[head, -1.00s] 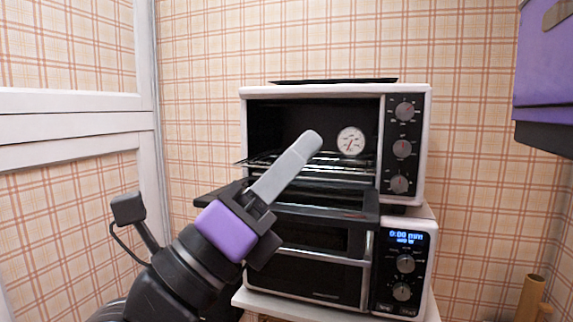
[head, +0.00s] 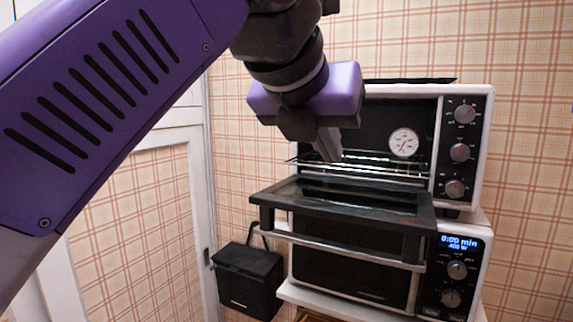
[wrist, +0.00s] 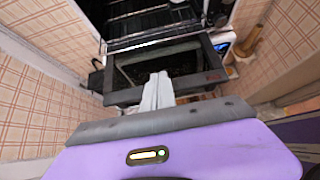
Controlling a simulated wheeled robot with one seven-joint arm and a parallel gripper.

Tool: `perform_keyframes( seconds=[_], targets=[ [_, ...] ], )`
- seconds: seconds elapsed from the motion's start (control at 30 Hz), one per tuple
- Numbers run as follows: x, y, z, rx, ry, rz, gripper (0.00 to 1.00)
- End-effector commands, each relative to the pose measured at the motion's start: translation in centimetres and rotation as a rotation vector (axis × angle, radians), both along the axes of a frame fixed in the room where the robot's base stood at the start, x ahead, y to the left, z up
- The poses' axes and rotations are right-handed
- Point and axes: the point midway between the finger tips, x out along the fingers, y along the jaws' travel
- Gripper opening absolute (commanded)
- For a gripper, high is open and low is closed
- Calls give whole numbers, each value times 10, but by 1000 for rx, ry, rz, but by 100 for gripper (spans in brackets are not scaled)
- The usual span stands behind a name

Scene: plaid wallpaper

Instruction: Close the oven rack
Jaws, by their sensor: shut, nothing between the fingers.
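The upper white oven (head: 481,140) stands with its glass door (head: 345,205) folded down and open. The wire oven rack (head: 385,171) lies in its dark cavity, and its left front end sticks out past the opening. The rack also shows at the top of the wrist view (wrist: 150,15). My gripper (head: 329,150) points down in front of the cavity, near the left part of the rack; its fingers are together and empty. In the wrist view the fingertips (wrist: 158,85) appear over the open door (wrist: 165,68). I cannot tell whether they touch the rack.
A second oven with a lit display (head: 459,242) stands below, on a white stand (head: 345,308). A black box-like bag (head: 247,280) is at the lower left. A round dial thermometer (head: 404,142) shows in the cavity. A white panelled door (head: 200,190) is at the left.

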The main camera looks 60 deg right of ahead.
Motion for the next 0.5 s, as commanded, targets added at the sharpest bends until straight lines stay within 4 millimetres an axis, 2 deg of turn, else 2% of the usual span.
perform_keyframes(
  seconds=[0.23, 0.5],
  targets=[
    [4, -9, -8, 26, -17, 13, 0],
    [8, -47, -38, 24, -14, 11, 0]
  ],
)
